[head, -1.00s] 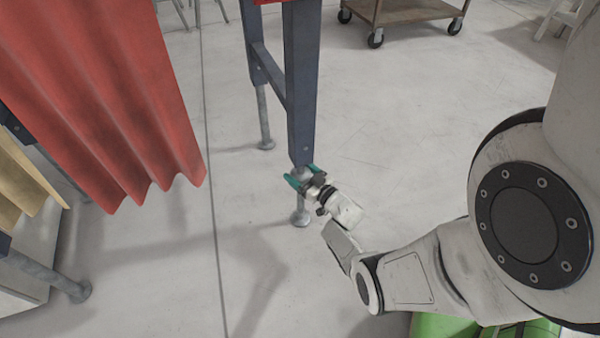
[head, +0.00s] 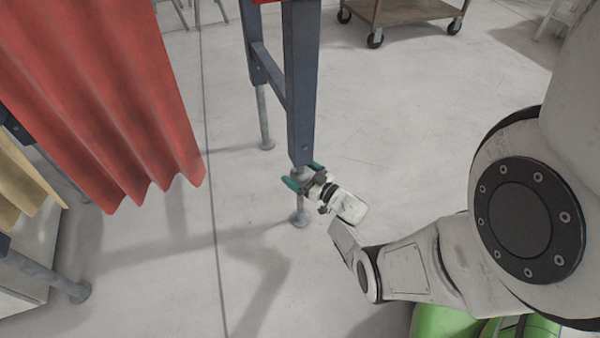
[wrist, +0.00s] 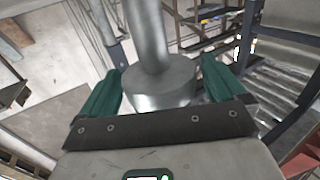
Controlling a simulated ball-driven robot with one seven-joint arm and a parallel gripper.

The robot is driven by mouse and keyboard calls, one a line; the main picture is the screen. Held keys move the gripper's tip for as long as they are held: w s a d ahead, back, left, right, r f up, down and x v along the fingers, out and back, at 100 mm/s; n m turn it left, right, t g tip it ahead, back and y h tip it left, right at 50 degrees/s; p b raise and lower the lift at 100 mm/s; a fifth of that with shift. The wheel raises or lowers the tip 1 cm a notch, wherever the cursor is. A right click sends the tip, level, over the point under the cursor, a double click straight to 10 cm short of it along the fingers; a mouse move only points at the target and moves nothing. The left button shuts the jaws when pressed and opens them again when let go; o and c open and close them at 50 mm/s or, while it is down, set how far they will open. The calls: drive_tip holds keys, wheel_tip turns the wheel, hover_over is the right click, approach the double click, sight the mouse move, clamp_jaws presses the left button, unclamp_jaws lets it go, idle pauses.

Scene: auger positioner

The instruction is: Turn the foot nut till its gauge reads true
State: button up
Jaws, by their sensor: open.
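The foot nut (wrist: 160,85) is a grey metal collar on a round metal rod (wrist: 147,30). In the head view it is at the bottom of a dark blue leg (head: 299,110), mostly hidden by my gripper (head: 303,175). My gripper's teal fingers are open, one on each side of the nut. In the wrist view my gripper (wrist: 162,80) has the nut between its fingers, with a gap at the right finger; contact at the left finger is unclear. Below, the round foot (head: 300,218) stands on the floor. I cannot make out a gauge.
A red corrugated sheet (head: 100,90) hangs at the left, with another metal foot (head: 80,291) below it. A second leg foot (head: 266,142) stands behind. A wheeled brown cart (head: 405,12) is at the back.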

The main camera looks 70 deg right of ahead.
drive_tip(key=shift+s, duration=0.1)
drive_tip(key=p+v, duration=0.3)
drive_tip(key=v, duration=0.7)
drive_tip(key=shift+s+a, duration=0.15)
drive_tip(key=shift+s, duration=0.15)
